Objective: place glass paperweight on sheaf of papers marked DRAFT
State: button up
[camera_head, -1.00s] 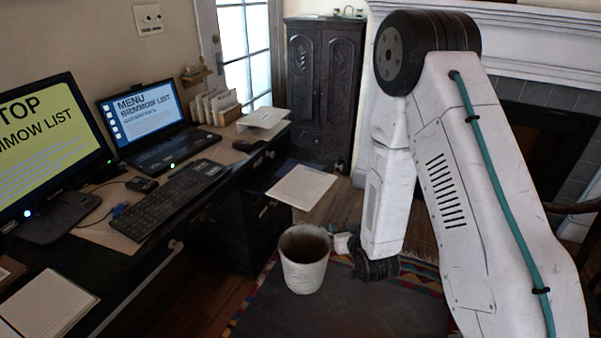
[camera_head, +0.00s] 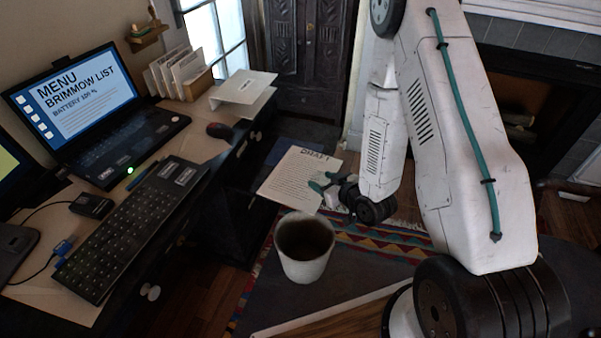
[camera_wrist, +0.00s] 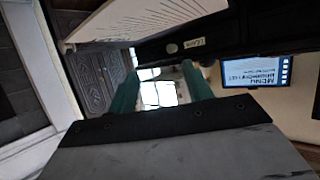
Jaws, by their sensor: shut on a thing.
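The sheaf of papers (camera_head: 291,178) marked DRAFT lies on a low dark surface beside the desk in the head view. Its printed page also appears at the top of the wrist view (camera_wrist: 150,17). My gripper (camera_head: 322,183) is at the right edge of the sheaf in the head view; its height above the page is hard to judge. Its teal fingers stand apart in the wrist view (camera_wrist: 160,92), shut on the glass paperweight. The glass itself has no clear outline against the bright window behind.
A white waste bin (camera_head: 304,262) stands on the rug just below the gripper. The desk at left holds a laptop (camera_head: 85,100), a keyboard (camera_head: 135,225), a mouse (camera_head: 219,131) and a letter rack (camera_head: 197,84). A dark carved cabinet (camera_head: 305,45) stands behind.

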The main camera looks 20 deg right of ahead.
jog(key=s+a+f+n+g+y, duration=0.1)
jog(key=s+f+n+y, duration=0.1)
jog(key=s+n+y, duration=0.15)
send_over(305, 178)
jog(key=shift+w+f+m+h, duration=0.15)
jog(key=shift+f+m+h, duration=0.15)
jog(key=shift+f, duration=2.2)
jog(key=o, duration=1.1)
jog(key=shift+f, duration=0.15)
